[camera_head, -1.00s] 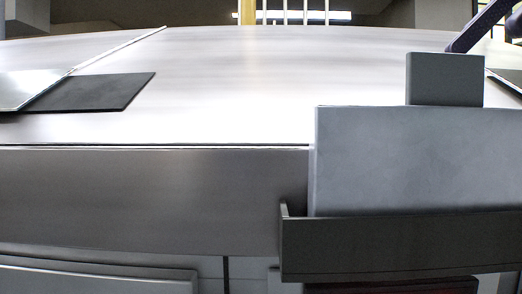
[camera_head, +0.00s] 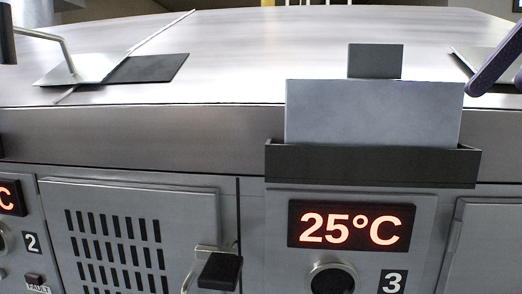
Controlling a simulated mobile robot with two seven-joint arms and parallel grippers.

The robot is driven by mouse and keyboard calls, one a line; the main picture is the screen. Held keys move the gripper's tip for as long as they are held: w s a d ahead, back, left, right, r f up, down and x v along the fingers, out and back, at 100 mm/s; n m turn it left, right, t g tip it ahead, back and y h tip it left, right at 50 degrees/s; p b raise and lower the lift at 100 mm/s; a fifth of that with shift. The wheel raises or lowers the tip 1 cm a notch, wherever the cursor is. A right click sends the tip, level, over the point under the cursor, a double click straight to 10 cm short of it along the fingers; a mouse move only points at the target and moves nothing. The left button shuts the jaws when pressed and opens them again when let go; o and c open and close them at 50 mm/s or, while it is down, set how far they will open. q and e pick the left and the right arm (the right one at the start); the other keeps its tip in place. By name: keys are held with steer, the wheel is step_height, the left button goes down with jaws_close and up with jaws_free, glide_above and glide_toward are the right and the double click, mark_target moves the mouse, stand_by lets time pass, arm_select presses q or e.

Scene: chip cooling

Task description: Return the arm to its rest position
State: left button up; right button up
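A light grey flat block (camera_head: 373,113) with a smaller dark grey tab (camera_head: 375,62) on top stands upright in a dark holder (camera_head: 372,166) on the front of the metal cabinet. No gripper touches it. A dark purplish bar (camera_head: 496,62) comes in at the right edge; I cannot tell whether it is part of my arm.
Below the holder, a red display (camera_head: 352,227) reads 25°C, beside the label 3. A vented door (camera_head: 125,245) has a black-ended handle (camera_head: 219,270). The broad metal top (camera_head: 240,60) is mostly clear. A dark flat plate (camera_head: 150,68) lies at left, near a bent silver rod (camera_head: 55,40).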

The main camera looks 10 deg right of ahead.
steer(key=s+a+f+m+h+p, duration=0.2)
steer(key=a+f, duration=0.2)
steer(key=f, duration=0.7)
steer(key=s+a+f+m+h+p, duration=0.2)
steer(key=a+f, duration=0.3)
steer(key=f, duration=0.6)
steer(key=s+d+f+m+t+h+p, duration=0.1)
steer(key=s+d+f+m+h+p, duration=0.1)
steer(key=s+m, duration=0.6)
steer(key=s+f+h, duration=0.1)
steer(key=s, duration=0.4)
steer(key=shift+d+t, duration=0.35)
steer(key=shift+t, duration=0.05)
steer(key=shift+f, duration=0.1)
